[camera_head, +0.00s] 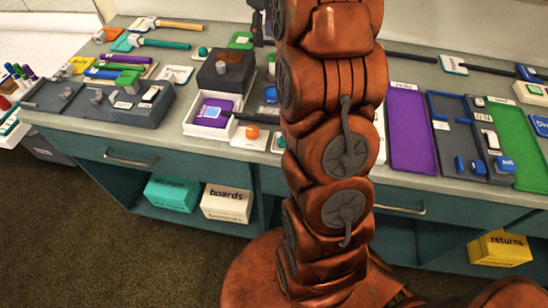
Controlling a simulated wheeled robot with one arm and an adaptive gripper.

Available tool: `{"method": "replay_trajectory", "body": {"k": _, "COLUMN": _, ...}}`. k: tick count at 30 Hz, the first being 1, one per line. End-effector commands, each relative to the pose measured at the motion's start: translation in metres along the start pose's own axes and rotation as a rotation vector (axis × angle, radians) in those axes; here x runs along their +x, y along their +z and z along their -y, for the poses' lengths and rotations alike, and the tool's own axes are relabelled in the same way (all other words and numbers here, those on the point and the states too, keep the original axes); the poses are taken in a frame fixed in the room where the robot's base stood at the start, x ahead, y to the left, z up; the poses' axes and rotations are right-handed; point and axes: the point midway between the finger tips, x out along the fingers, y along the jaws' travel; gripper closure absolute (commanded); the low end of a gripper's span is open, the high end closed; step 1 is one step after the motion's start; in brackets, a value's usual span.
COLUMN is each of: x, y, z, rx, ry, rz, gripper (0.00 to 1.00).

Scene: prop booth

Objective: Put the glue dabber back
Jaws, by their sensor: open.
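No thing in view can be named for sure as the glue dabber. A small orange round piece (252,132) sits on a white card on the counter, left of my arm, and a dark rod (256,119) lies just above it, running behind my arm. My gripper (258,38) shows only in part at the top, dark and beside my arm, above the back of the counter. It is open, and I see nothing held in it. My arm hides the middle of the counter.
A white box with a purple piece (213,110), a dark brown box (226,72) and a grey tool block (132,102) stand left. A yellow returns box (500,248) sits below.

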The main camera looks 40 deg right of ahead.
Motion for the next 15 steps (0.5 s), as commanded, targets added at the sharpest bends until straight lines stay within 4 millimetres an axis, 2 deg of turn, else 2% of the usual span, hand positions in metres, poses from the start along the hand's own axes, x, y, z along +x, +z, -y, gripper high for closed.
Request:
{"method": "replay_trajectory", "body": {"k": 1, "x": -0.003, "y": 0.002, "z": 0.017, "rx": 0.007, "ry": -0.001, "rz": 0.0, "gripper": 0.51}}
{"method": "replay_trajectory", "body": {"k": 3, "x": -0.002, "y": 0.004, "z": 0.038, "rx": 0.026, "ry": -0.008, "rz": 0.006, "gripper": 0.51}}
{"method": "replay_trajectory", "body": {"k": 8, "x": 0.001, "y": 0.015, "z": 0.086, "rx": 0.068, "ry": -0.018, "rz": 0.019, "gripper": 0.51}}
{"method": "replay_trajectory", "body": {"k": 15, "x": 0.011, "y": 0.042, "z": 0.153, "rx": 0.136, "ry": -0.027, "rz": 0.043, "gripper": 0.51}}
